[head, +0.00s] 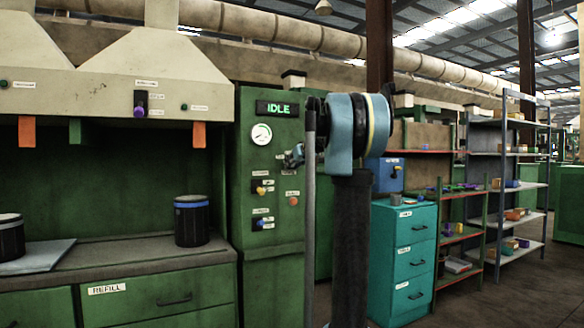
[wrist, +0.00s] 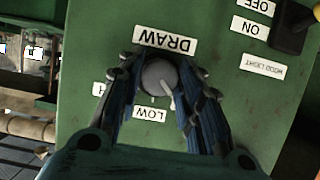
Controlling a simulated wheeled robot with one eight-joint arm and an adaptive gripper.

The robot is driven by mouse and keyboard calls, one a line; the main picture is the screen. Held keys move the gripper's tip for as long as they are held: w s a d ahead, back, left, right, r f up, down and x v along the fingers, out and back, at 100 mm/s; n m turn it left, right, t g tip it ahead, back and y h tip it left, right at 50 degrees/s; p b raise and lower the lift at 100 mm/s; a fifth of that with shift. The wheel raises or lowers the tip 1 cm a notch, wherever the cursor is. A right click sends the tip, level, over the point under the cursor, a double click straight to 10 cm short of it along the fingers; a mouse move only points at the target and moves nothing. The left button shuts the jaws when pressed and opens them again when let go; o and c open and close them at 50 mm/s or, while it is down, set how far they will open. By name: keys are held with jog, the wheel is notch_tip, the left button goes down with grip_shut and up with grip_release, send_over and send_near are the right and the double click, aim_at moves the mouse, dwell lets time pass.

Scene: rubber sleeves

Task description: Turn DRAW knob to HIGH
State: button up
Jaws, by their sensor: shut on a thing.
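The DRAW knob (wrist: 157,76) is a round grey knob with a pale pointer, on a green panel. The wrist view shows the panel upside down. The DRAW label (wrist: 165,40) is above the knob in that picture and the LOW label (wrist: 150,114) is below it. The pointer slants to the lower right of the picture, beside the LOW label. Another label (wrist: 101,89) at left is mostly hidden by a finger; only an H shows. My gripper (wrist: 165,82) is shut on the knob, with blue-black fingers on both sides. In the head view my gripper (head: 294,156) is at the green cabinet.
A workbench with a black canister (head: 191,222) stands left; teal drawers (head: 402,255) stand right.

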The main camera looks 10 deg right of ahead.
jog(key=m+y, duration=0.2)
jog(key=m, duration=0.1)
jog(key=shift+d, duration=0.2)
jog(key=m+y, duration=0.1)
jog(key=m, duration=0.1)
jog(key=m+y, duration=0.1)
jog(key=m, duration=0.1)
jog(key=m+y, duration=0.2)
jog(key=m, duration=0.1)
jog(key=shift+w+d+f, duration=0.1)
jog(key=shift+d+f, duration=0.05)
jog(key=shift+f, duration=0.1)
jog(key=shift+f+m+t+y, duration=0.1)
jog(key=shift+m+t+y, duration=0.4)
jog(key=shift+m, duration=1.2)
jog(key=o, duration=1.1)
jog(key=shift+c, duration=0.2)
jog(key=v, duration=1.2)
jog(key=shift+f, duration=0.2)
